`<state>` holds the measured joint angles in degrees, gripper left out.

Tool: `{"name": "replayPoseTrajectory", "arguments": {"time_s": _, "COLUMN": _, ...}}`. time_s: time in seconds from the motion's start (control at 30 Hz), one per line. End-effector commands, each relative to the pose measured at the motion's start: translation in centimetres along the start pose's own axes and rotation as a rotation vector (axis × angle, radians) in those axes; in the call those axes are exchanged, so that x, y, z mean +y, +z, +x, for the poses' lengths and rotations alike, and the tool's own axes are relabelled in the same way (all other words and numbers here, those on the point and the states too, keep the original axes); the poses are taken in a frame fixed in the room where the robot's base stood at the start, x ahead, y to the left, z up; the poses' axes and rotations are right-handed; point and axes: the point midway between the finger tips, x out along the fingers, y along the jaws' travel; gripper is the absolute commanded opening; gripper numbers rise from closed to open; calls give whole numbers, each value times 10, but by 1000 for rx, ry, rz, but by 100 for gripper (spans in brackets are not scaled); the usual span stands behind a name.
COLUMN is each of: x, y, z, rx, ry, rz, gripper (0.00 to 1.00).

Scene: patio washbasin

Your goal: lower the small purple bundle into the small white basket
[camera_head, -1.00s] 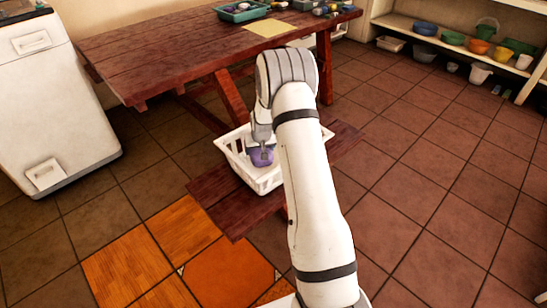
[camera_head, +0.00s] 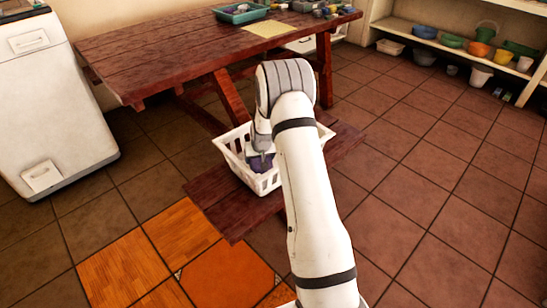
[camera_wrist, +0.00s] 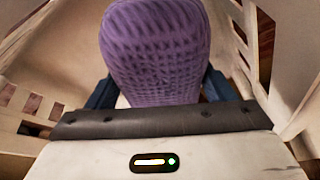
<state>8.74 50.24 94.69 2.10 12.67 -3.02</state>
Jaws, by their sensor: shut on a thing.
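The small purple bundle (camera_wrist: 155,50) is a knitted, rounded roll held between the fingers of my gripper (camera_wrist: 155,95) in the wrist view. In the head view the bundle (camera_head: 262,163) is partly hidden by my gripper (camera_head: 262,160). The small white basket (camera_head: 236,150) stands on the dark red bench, and my gripper reaches down inside its rim. Slatted basket walls (camera_wrist: 40,75) surround the bundle on both sides in the wrist view. Whether the bundle touches the basket floor cannot be told. My arm hides the basket's right part.
The bench (camera_head: 225,205) stands beside a dark red table (camera_head: 165,50) with a green tray (camera_head: 240,12) and a yellow sheet (camera_head: 268,30). A white appliance (camera_head: 52,110) is at left. A shelf with bowls (camera_head: 450,40) is at back right. The tiled floor is clear.

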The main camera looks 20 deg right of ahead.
Motion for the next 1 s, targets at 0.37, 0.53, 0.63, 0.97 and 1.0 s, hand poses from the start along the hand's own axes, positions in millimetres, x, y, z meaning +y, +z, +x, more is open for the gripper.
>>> {"name": "replayPoseTrajectory", "arguments": {"time_s": 0.37, "x": 0, "y": 0, "z": 2, "rx": 1, "ry": 0, "rz": 0, "gripper": 49}}
{"name": "replayPoseTrajectory", "arguments": {"time_s": 0.53, "x": 0, "y": 1, "z": 2, "rx": 1, "ry": 0, "rz": 0, "gripper": 49}}
{"name": "replayPoseTrajectory", "arguments": {"time_s": 0.63, "x": 0, "y": 1, "z": 3, "rx": 1, "ry": 0, "rz": -1, "gripper": 49}}
{"name": "replayPoseTrajectory", "arguments": {"time_s": 0.97, "x": 0, "y": 3, "z": 8, "rx": 1, "ry": 0, "rz": -1, "gripper": 49}}
{"name": "replayPoseTrajectory", "arguments": {"time_s": 1.0, "x": 0, "y": 3, "z": 8, "rx": 1, "ry": 0, "rz": -1, "gripper": 49}}
